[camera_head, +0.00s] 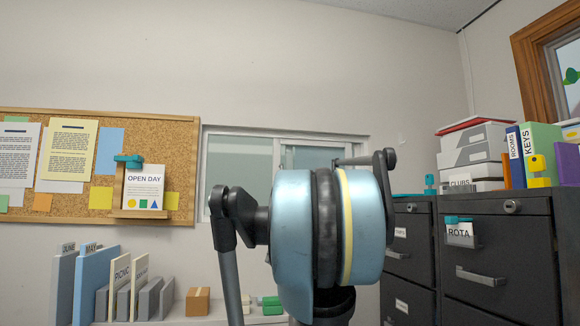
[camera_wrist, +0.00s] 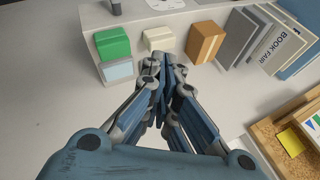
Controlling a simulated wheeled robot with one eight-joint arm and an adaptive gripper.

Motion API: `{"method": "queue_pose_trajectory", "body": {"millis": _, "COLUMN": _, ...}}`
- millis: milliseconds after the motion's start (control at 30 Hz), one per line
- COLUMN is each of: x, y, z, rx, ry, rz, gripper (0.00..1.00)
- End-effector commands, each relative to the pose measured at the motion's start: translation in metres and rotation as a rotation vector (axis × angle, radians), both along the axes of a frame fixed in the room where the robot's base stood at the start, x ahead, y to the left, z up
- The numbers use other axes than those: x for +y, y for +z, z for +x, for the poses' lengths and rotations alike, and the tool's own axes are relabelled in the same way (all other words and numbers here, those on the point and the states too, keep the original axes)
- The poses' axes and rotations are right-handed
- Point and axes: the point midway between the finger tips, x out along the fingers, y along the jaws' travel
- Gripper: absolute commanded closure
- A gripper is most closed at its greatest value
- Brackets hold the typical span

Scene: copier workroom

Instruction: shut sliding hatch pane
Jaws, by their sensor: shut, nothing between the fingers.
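The sliding hatch is a white-framed window (camera_head: 205,150) in the back wall, in the middle of the head view. A pale grey-green glass pane (camera_head: 238,165) shows at its left, and another pane (camera_head: 312,157) shows at its right, partly behind my arm. My arm covers much of the hatch's lower right, so I cannot tell how far the sliding pane stands open. My gripper (camera_wrist: 163,68) is in the wrist view, with its fingers drawn together and empty. The hatch is not recognisable in the wrist view. In the head view my gripper is hidden behind my arm.
A low shelf holds folders (camera_head: 93,285), a brown box (camera_head: 197,301) and green boxes (camera_wrist: 112,43). A corkboard (camera_head: 185,135) hangs left of the hatch. Dark filing cabinets (camera_head: 500,255) stand at the right, topped with binders (camera_head: 540,150) and trays (camera_head: 472,150).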

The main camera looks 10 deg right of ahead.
Motion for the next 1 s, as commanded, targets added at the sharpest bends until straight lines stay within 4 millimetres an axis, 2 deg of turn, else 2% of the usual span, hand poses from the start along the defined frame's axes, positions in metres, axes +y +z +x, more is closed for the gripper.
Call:
{"method": "queue_pose_trajectory", "body": {"millis": 33, "x": -0.008, "y": 0.027, "z": 0.017, "rx": -0.018, "ry": -0.025, "rz": 0.032, "gripper": 1.0}}
{"method": "queue_pose_trajectory", "body": {"millis": 300, "x": -0.052, "y": 0.158, "z": 0.09, "rx": -0.131, "ry": -0.14, "rz": 0.199, "gripper": 1.0}}
{"method": "queue_pose_trajectory", "body": {"millis": 600, "x": -0.123, "y": 0.289, "z": 0.151, "rx": -0.276, "ry": -0.276, "rz": 0.371, "gripper": 1.0}}
{"method": "queue_pose_trajectory", "body": {"millis": 800, "x": -0.173, "y": 0.36, "z": 0.175, "rx": -0.375, "ry": -0.362, "rz": 0.469, "gripper": 1.0}}
{"method": "queue_pose_trajectory", "body": {"millis": 900, "x": -0.192, "y": 0.383, "z": 0.181, "rx": -0.411, "ry": -0.392, "rz": 0.501, "gripper": 1.0}}
{"method": "queue_pose_trajectory", "body": {"millis": 1000, "x": -0.204, "y": 0.397, "z": 0.184, "rx": -0.435, "ry": -0.41, "rz": 0.523, "gripper": 1.0}}
